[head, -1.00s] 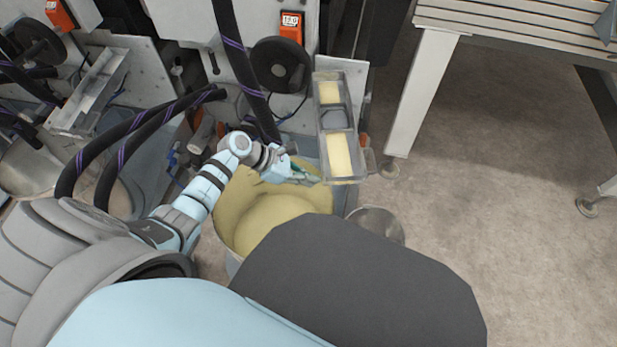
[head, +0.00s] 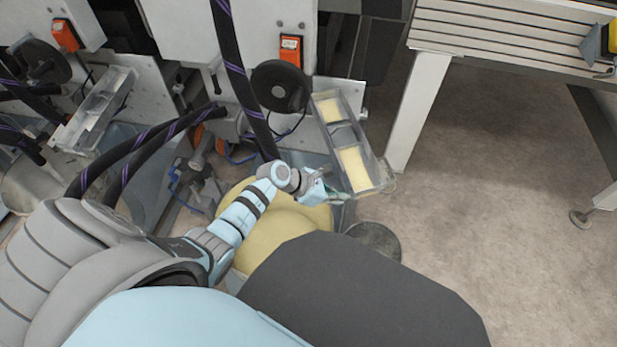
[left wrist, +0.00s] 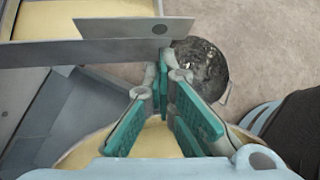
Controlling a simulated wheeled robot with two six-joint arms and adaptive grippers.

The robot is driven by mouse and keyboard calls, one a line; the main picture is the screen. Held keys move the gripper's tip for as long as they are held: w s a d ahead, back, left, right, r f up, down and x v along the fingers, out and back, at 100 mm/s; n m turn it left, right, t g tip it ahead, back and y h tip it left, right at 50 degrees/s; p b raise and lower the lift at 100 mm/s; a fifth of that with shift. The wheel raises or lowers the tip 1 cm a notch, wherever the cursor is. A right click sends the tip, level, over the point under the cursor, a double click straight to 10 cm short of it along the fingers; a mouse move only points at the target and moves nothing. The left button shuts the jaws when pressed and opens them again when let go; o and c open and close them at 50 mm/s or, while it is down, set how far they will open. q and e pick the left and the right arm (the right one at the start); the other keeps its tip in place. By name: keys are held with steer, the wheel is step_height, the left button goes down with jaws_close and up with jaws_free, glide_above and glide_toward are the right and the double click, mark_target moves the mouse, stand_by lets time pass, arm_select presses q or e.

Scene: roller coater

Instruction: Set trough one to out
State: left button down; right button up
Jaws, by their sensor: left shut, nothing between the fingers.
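A long clear-walled trough (head: 343,134) with yellow material in its compartments juts from the nearer machine, angled toward the lower right. No label tells me which trough is number one. My left gripper (head: 332,198) is at the trough's near end, on its left side, above a container of yellow material. In the left wrist view the trough's metal wall (left wrist: 80,53) crosses the top. My left gripper (left wrist: 166,78) has its teal-padded fingers shut with nothing between them, its tips at or close to the wall; contact is unclear. My right gripper is out of view.
A second trough (head: 92,112) sits on the machine at the left. A dark handwheel (head: 280,86) and thick hoses are above my arm. A round metal pail (head: 376,240) stands on the floor, which is open to the right below a slatted table (head: 500,45).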

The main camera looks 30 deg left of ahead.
arm_select(q)
steer(key=shift+w+d+r, duration=0.1)
steer(key=shift+d+r, duration=0.05)
steer(key=shift+d, duration=0.1)
steer(key=s+a+r+p, duration=0.4)
steer(key=s+a+r, duration=0.2)
steer(key=s+a, duration=0.2)
steer(key=shift+s+r+p, duration=0.2)
steer(key=shift+s+p, duration=0.2)
steer(key=shift+s, duration=0.05)
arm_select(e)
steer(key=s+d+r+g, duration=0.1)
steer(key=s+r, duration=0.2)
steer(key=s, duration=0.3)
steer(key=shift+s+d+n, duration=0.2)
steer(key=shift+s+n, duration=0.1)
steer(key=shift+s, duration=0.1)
